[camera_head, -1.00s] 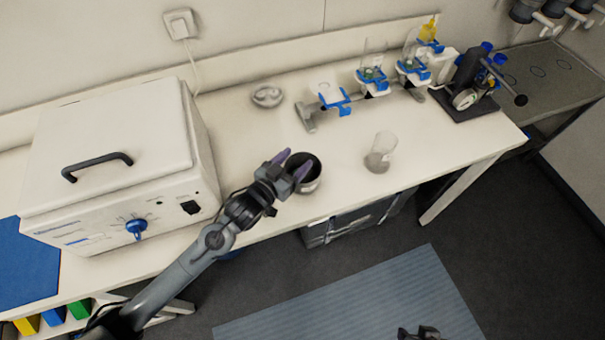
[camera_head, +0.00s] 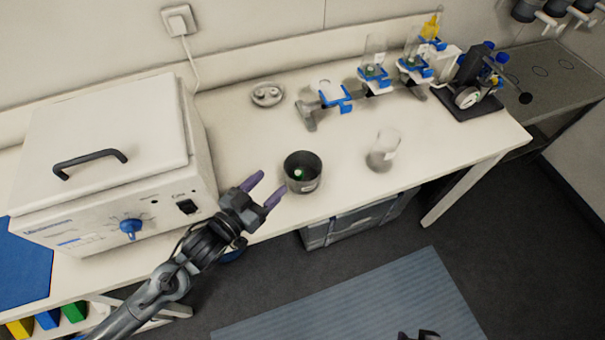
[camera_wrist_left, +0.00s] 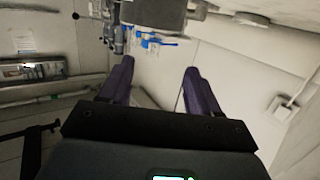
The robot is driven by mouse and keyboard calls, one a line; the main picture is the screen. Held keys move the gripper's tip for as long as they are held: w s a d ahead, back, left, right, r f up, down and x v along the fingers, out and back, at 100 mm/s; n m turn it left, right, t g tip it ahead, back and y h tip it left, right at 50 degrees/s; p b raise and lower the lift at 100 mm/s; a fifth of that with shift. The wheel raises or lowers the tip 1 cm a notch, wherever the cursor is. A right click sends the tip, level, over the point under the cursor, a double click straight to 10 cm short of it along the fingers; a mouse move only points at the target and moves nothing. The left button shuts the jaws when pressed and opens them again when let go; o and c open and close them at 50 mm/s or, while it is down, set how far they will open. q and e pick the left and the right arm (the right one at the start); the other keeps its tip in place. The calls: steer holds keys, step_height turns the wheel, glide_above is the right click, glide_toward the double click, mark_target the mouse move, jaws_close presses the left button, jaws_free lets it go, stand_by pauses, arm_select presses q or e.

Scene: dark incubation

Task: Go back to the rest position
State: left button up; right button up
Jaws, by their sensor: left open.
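My left gripper (camera_head: 264,190) is open and empty, with purple fingers apart. It is just left of a dark round pot (camera_head: 303,178) near the front edge of the bench, and apart from it. The pot holds a small green and white item. In the left wrist view, the two purple fingers (camera_wrist_left: 160,85) are spread with nothing between them. At the bottom edge of the head view a small dark part (camera_head: 418,336) shows, too little to tell its state.
A white box-shaped bath (camera_head: 110,130) with a black handle stands at the left of the bench. A glass beaker (camera_head: 383,160) stands right of the pot. Blue clamped holders (camera_head: 335,95) stand at the back. A dark stand (camera_head: 470,90) is at the right. The floor in front is open.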

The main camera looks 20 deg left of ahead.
stand_by(0.4)
arm_select(q)
steer(key=s+f+g+y+p, duration=0.2)
steer(key=s+g, duration=0.4)
steer(key=s, duration=0.3)
steer(key=s+a+f+n+g+y+p, duration=0.1)
steer(key=s+f+g+p, duration=0.3)
steer(key=s, duration=0.6)
steer(key=shift+a+g+y+p, duration=0.2)
steer(key=shift+g+y+p, duration=0.35)
steer(key=shift+g, duration=0.45)
